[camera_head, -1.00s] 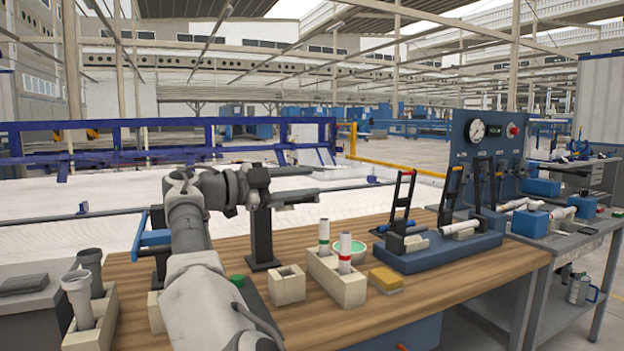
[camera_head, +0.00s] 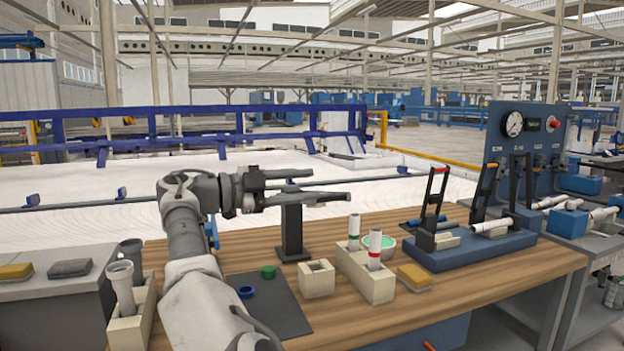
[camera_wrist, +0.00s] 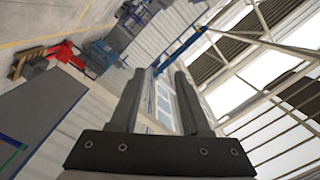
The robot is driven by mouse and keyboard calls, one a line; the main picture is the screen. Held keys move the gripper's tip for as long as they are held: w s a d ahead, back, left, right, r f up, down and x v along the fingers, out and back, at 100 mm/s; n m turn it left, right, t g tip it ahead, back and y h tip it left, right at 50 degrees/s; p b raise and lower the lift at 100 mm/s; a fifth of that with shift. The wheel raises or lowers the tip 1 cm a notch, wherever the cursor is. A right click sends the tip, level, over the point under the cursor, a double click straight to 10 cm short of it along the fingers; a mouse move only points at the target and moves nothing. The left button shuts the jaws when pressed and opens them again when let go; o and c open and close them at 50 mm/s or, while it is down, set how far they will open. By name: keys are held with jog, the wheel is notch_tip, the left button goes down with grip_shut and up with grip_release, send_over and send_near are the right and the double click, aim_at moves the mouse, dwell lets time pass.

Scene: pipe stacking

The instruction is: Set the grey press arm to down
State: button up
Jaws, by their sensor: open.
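The blue fixture (camera_head: 470,250) on the right of the bench carries upright, dark lever arms. One lever (camera_head: 441,195) has a red end, one lever (camera_head: 482,190) has an orange end, and a dark grey lever (camera_head: 517,185) stands at the right. I cannot tell for sure which is the grey press arm. A dark post stand (camera_head: 292,228) stands behind my gripper, its top partly hidden. My gripper (camera_head: 330,185) is open, left of the fixture and above the bench. The wrist view shows its two fingers (camera_wrist: 158,100) apart, with nothing between them.
Beige pipe holder (camera_head: 365,278) with two white pipes, a small beige block (camera_head: 317,280) and a yellow sponge (camera_head: 413,277) lie before the fixture. A dark mat (camera_head: 275,308) holds a blue ring and green cap. A gauge panel (camera_head: 522,150) rises behind.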

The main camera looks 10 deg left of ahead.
jog(key=p+v, duration=0.2)
jog(key=v, duration=0.1)
jog(key=shift+a, duration=0.1)
dwell(0.4)
